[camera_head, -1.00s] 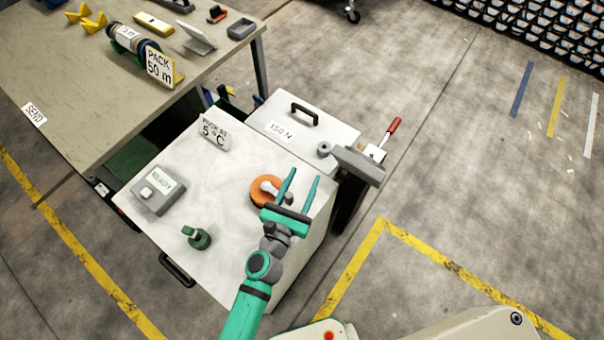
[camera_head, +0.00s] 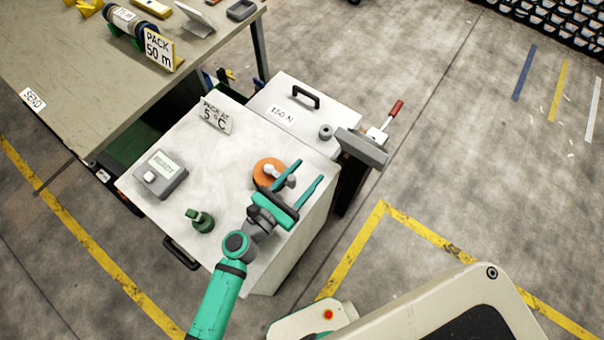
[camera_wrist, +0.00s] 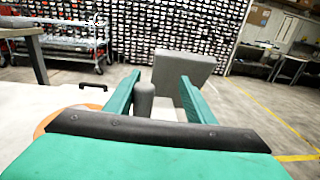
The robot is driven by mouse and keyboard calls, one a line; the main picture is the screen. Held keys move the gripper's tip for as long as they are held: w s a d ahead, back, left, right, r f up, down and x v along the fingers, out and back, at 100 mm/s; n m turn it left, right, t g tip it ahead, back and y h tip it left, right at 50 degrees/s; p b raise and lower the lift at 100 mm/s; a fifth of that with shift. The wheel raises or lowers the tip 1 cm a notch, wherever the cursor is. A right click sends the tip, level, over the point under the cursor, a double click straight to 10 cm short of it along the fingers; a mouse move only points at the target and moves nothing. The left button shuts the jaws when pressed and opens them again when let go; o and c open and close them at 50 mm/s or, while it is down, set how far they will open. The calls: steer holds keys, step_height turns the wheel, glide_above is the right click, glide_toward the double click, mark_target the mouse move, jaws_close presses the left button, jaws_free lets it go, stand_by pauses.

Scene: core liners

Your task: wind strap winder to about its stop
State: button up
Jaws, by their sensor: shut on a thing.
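The strap winder (camera_head: 262,175) is an orange disc with a pale hub and a grey crank knob, on the white cabinet top near its right edge. My gripper (camera_head: 311,170) reaches over its right side, with its teal fingers on either side of the grey knob. In the wrist view the upright grey knob (camera_wrist: 145,100) stands between the fingers, close to the left one, with a gap showing to the right one. My gripper is shut on this knob. The gripper body hides most of the orange disc (camera_wrist: 70,113) there. No stop mark can be made out.
A grey READY box (camera_head: 160,175) and a green knob (camera_head: 200,220) stand left on the cabinet. Behind are a 5 °C sign (camera_head: 215,117), a lidded box marked 150 N (camera_head: 285,98) and a grey clamp block with red lever (camera_head: 362,146). Open floor lies right.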

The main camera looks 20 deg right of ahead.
steer(key=shift+s+d+g, duration=0.3)
steer(key=shift+s+d, duration=0.2)
steer(key=shift+s, duration=0.1)
steer(key=o, duration=0.9)
steer(key=shift+r, duration=0.1)
steer(key=shift+c, duration=0.2)
steer(key=shift+a, duration=0.1)
steer(key=v, duration=1.1)
steer(key=shift+w+a+f, duration=0.15)
steer(key=shift+w+f, duration=0.1)
steer(key=shift+c, duration=0.6)
